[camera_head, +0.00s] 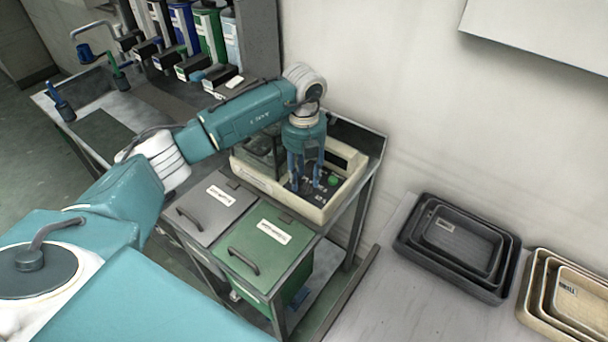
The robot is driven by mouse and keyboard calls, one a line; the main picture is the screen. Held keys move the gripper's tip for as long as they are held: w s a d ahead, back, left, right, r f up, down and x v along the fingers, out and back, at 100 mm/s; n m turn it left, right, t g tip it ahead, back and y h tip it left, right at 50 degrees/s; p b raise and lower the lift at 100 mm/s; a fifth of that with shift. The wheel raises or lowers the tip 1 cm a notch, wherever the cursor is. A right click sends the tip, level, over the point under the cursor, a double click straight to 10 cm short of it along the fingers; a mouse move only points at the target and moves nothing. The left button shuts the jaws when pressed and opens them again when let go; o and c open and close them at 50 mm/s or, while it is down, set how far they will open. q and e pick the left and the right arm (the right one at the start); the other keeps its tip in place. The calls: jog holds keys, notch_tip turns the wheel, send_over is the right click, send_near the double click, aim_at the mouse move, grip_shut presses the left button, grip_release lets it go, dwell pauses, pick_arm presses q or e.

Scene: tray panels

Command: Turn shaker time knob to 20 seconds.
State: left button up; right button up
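The shaker (322,213) is a beige box with a dark control panel, standing on the metal bench at the centre of the head view. A green button (334,181) shows on the right of its panel. My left gripper (307,184) points down over the panel, left of the green button. Its two blue fingers are apart, with their tips close to the panel surface. The time knob cannot be made out; the fingers partly cover that area. Whether the fingertips touch anything is too small to tell. My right gripper is not in view.
A grey-lidded bin (214,205) and a green-lidded bin (262,245) sit in front of the shaker. Nested dark trays (410,238) and beige trays (530,302) lie on the right counter. Coloured containers (210,38) stand at the back left. A wall is behind the shaker.

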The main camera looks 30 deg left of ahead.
pick_arm(q)
jog(key=shift+f, duration=0.8)
grip_shut()
